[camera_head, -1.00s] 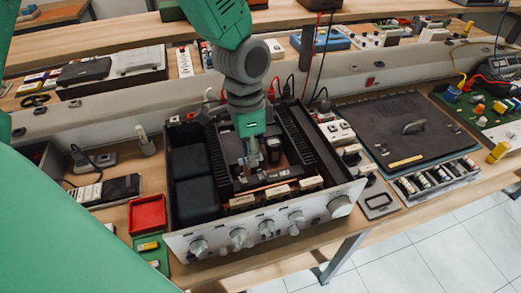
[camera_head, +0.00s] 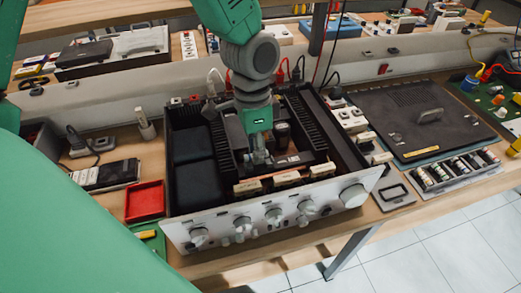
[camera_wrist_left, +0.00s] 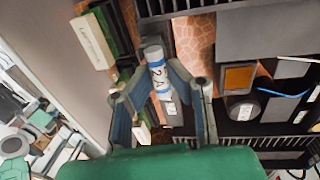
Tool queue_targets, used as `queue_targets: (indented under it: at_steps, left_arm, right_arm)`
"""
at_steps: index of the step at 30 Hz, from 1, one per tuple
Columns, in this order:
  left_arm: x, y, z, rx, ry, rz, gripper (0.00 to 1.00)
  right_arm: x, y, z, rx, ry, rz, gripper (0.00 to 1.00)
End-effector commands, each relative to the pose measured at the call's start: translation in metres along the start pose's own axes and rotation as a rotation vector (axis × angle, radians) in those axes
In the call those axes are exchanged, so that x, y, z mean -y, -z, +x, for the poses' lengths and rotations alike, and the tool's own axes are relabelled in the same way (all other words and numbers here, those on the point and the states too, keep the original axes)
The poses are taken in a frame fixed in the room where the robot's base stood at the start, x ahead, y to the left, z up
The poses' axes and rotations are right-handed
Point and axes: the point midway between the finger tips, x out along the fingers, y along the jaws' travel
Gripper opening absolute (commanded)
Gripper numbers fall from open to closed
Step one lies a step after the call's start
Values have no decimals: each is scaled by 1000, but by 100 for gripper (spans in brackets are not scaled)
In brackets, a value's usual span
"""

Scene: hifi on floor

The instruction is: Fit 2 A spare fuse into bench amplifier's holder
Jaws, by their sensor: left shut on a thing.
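My left gripper (camera_head: 258,158) reaches down into the open bench amplifier (camera_head: 187,158) from above. In the left wrist view, its two fingers (camera_wrist_left: 157,82) are shut on a fuse (camera_wrist_left: 156,66), a pale cylinder with a blue band and "2 A" on its side. The fuse stands out beyond the fingertips, above a copper-coloured board (camera_wrist_left: 194,38). I cannot make out the fuse holder clearly or tell whether the fuse touches anything. In the head view the fuse is too small to make out. My right gripper is not in view.
Dark finned walls and blocks edge the amplifier's inside. White labelled blocks (camera_head: 287,178) line its front. A red tray (camera_head: 145,201) stands to its left. At right are a dark panel (camera_head: 400,110) and a rack of small cylinders (camera_head: 455,170). Cables run behind.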

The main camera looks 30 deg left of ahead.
Motion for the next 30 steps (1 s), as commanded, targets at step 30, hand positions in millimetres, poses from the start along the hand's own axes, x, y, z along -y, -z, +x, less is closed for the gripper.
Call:
queue_targets:
  at_steps: [30]
  left_arm:
    - [-8, 7, 1, 2, 2, 1, 0]
  right_arm:
    - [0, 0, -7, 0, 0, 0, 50]
